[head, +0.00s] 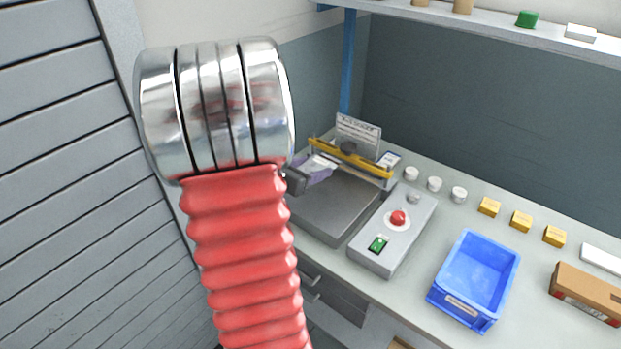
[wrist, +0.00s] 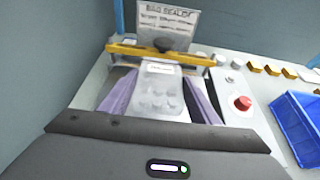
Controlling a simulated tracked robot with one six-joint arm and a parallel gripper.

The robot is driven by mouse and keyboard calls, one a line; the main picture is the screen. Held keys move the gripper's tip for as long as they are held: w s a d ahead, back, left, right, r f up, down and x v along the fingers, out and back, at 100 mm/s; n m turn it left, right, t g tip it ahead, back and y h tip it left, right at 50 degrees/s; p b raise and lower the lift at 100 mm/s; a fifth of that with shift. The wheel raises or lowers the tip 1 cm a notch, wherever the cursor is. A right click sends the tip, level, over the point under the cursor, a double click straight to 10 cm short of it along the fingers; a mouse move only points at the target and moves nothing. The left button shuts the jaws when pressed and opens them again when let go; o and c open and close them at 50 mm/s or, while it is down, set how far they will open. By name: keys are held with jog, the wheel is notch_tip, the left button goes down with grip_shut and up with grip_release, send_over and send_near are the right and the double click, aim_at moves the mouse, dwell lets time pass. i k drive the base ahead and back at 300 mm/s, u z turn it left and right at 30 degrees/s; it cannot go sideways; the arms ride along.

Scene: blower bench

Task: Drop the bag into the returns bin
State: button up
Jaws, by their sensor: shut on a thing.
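A pale, see-through bag (wrist: 158,95) with small lumps in it lies between the two purple fingers of my gripper (head: 316,169) in the wrist view. My gripper is shut on it. In the head view the bag is small and mostly hidden by my gripper. The bag's far end is close to the yellow bar (wrist: 160,54) of the bag sealer; I cannot tell whether it touches. A blue open bin (head: 474,283) stands on the bench to the right, and looks empty. Its front label is too small to read. Its edge also shows in the wrist view (wrist: 300,126).
The sealer's grey plate (head: 330,207) lies under my gripper. A control box (head: 393,235) with a red button stands between sealer and bin. White cups, yellow blocks (head: 521,221) and a brown carton (head: 586,293) line the bench. A shelf (head: 500,25) hangs above.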

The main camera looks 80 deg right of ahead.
aim_at(472, 282)
jog(key=z, duration=1.05)
jog(key=i, duration=0.15)
jog(key=z, duration=3.2)
